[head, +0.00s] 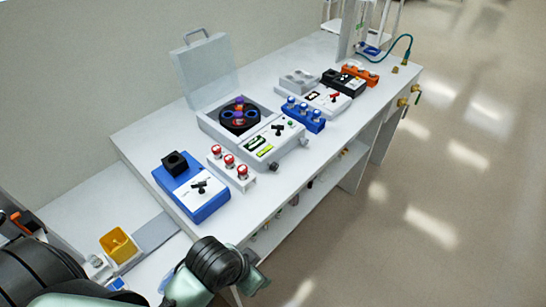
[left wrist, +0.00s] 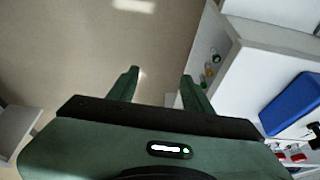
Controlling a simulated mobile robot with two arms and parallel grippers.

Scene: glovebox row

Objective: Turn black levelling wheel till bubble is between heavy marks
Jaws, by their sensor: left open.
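A grey bench instrument (head: 205,122) with its clear lid raised stands on the white bench in the head view. A dark rotor (head: 239,117) sits in its open bowl. Its front panel has a yellow-green strip (head: 265,151), which looks like the level vial; the bubble and marks are too small to read. A small black wheel (head: 274,166) shows at the front edge below the strip. My left gripper (left wrist: 160,75) is open and empty over the floor beside the bench, well apart from the wheel. My right gripper is not in view.
A blue device (head: 205,209) and a white rack (head: 234,180) of red-capped vials stand nearer than the instrument. A blue rack (head: 303,115) stands beyond it. A yellow bin (head: 119,246) is at lower left. The floor (head: 400,200) along the bench is clear.

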